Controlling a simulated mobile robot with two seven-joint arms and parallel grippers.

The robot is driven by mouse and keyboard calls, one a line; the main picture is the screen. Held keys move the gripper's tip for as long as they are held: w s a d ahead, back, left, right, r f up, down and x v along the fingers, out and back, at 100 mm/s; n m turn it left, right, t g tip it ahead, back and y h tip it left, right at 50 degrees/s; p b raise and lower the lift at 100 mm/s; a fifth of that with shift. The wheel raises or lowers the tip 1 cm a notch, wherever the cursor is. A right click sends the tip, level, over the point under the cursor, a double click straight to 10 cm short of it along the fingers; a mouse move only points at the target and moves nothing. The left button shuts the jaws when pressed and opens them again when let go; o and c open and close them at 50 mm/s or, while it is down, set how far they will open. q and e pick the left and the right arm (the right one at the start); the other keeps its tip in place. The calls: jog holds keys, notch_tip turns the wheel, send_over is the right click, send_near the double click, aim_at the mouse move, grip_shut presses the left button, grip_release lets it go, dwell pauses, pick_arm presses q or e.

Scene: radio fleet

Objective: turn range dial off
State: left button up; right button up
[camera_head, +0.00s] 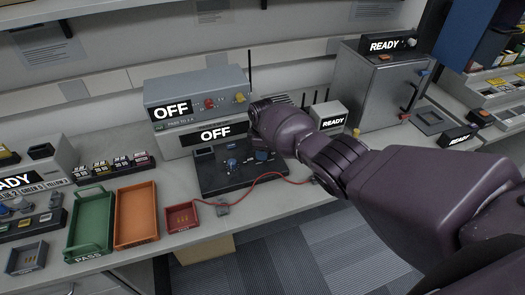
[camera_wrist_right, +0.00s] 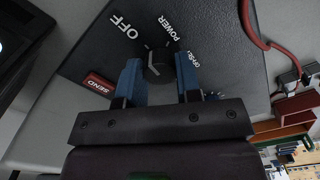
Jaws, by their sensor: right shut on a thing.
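In the right wrist view, a dark round dial (camera_wrist_right: 158,65) with a pale pointer mark sits on a black panel (camera_wrist_right: 215,30). White words around it read OFF and POWER, and a third label is partly covered. My right gripper (camera_wrist_right: 160,80) has its two blue fingers on either side of the dial and is shut on it. A display (camera_head: 215,133) behind the panel reads OFF. My left gripper is not in view.
A grey radio (camera_head: 200,88) reading OFF stands behind. A red cable (camera_head: 265,176) runs along the panel's front to the right. Green (camera_head: 90,222), orange (camera_head: 136,214) and red (camera_head: 180,216) trays stand left. A grey cabinet (camera_head: 385,85) stands right.

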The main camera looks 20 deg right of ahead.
jog(key=shift+n, duration=0.5)
jog(key=o, duration=0.9)
jog(key=shift+r, duration=0.6)
notch_tip(320, 180, up, 10)
jog(key=shift+f+p, duration=0.15)
jog(key=shift+p, duration=1)
jog(key=shift+f, duration=0.1)
